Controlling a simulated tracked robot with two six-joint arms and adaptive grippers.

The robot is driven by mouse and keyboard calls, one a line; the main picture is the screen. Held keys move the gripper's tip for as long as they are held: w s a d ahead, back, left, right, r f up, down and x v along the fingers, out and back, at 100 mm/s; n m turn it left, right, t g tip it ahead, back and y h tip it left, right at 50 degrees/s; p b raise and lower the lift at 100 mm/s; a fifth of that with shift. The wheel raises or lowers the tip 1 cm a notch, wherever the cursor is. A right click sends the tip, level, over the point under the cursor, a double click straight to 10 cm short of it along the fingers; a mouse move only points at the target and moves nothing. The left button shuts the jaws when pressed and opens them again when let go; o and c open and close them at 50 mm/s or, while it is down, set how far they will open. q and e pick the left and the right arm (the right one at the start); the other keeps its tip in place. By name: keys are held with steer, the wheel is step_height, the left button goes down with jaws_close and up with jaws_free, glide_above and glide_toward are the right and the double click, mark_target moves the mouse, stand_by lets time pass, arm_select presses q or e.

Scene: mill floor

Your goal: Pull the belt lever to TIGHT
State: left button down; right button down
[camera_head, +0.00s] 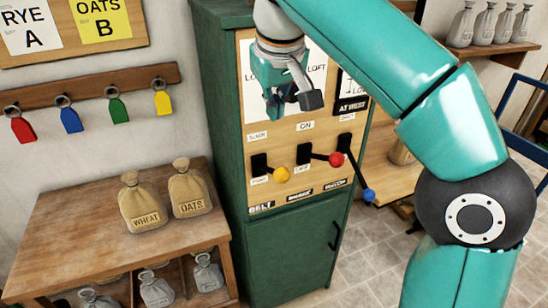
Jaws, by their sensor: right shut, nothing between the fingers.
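The lever panel (290,140) is on the front of a green cabinet. The lever with the yellow knob (282,174) is at the left, above a plate that reads BELT (260,207). Its dark slot is at its left and its knob sticks out to the right. The small labels above and below it are hard to read. My right gripper (297,100) is shut and empty in front of the panel's upper part. It is above the levers and appears apart from them, hiding part of a paper sheet. My left gripper is not in view.
A red-knobbed lever (336,159) and a lower-hanging blue-knobbed lever (368,195) are to the right. My right arm covers the upper right. A wooden table (80,220) with a wheat sack (142,203) and an oats sack (188,190) stands left of the green cabinet (290,250).

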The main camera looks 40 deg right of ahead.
steer(key=b, duration=0.3)
glide_above(276, 170)
steer(key=w, duration=0.1)
step_height(276, 170, down, 10)
steer(key=shift+s+d+f, duration=0.1)
steer(key=shift+f, duration=0.35)
steer(key=shift+s+d+f, duration=0.1)
steer(key=shift+f, duration=0.3)
steer(key=shift+s+f+b, duration=0.3)
steer(key=shift+s+f, duration=0.1)
steer(key=shift+f, duration=0.25)
